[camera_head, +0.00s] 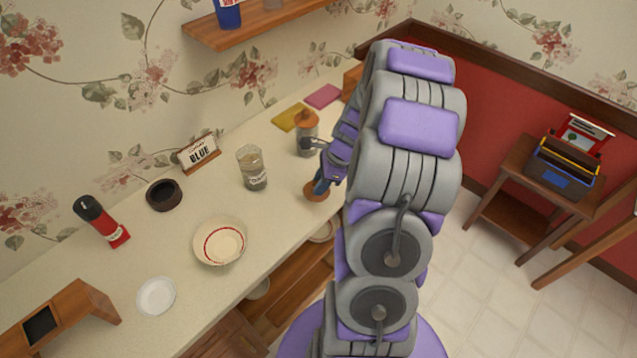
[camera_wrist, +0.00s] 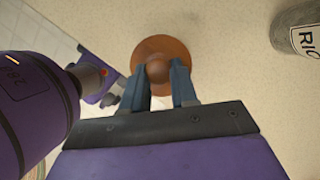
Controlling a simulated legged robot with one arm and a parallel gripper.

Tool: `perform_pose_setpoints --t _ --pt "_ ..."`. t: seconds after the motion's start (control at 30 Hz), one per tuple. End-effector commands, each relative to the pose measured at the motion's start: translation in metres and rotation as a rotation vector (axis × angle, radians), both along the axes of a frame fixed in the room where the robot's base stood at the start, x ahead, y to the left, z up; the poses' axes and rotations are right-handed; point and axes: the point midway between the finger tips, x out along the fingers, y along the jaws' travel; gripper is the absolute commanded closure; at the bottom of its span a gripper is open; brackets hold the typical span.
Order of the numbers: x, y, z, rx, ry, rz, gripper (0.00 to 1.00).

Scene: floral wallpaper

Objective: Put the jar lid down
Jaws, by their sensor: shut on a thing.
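The jar lid is a round brown wooden disc with a ball knob. It shows in the wrist view (camera_wrist: 160,50) and at the counter's front edge in the head view (camera_head: 314,194). My gripper (camera_wrist: 161,75) is shut on the lid's knob; in the head view (camera_head: 320,183) it reaches down to the lid over the counter. I cannot tell whether the lid touches the counter. An open glass jar (camera_head: 252,169) with a label stands left of the lid. A jar with an orange-brown lid (camera_head: 307,134) stands behind my gripper.
Yellow (camera_head: 289,117) and pink (camera_head: 323,96) squares lie at the back. Bare counter surrounds the lid.

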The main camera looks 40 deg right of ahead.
Motion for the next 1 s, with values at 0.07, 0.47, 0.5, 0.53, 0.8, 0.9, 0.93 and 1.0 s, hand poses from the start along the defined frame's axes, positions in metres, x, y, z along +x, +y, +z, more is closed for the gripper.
perform_pose_setpoints --t 0.07,0.47,0.5,0.53,0.8,0.9,0.93,1.0 --pt "0.013 -0.008 -0.003 -0.003 -0.002 0.002 1.0" --pt "0.029 -0.019 -0.015 0.002 0.0 -0.001 1.0" --pt "0.029 -0.018 -0.021 0.004 0.001 0.0 1.0" --pt "0.029 -0.018 -0.026 0.005 0.001 0.001 1.0" --pt "0.029 -0.018 -0.038 0.001 0.0 0.001 1.0" --pt "0.029 -0.018 -0.038 0.001 0.0 0.001 1.0" --pt "0.029 -0.018 -0.038 0.001 0.0 0.001 1.0" --pt "0.029 -0.018 -0.039 0.001 -0.001 0.001 0.68"
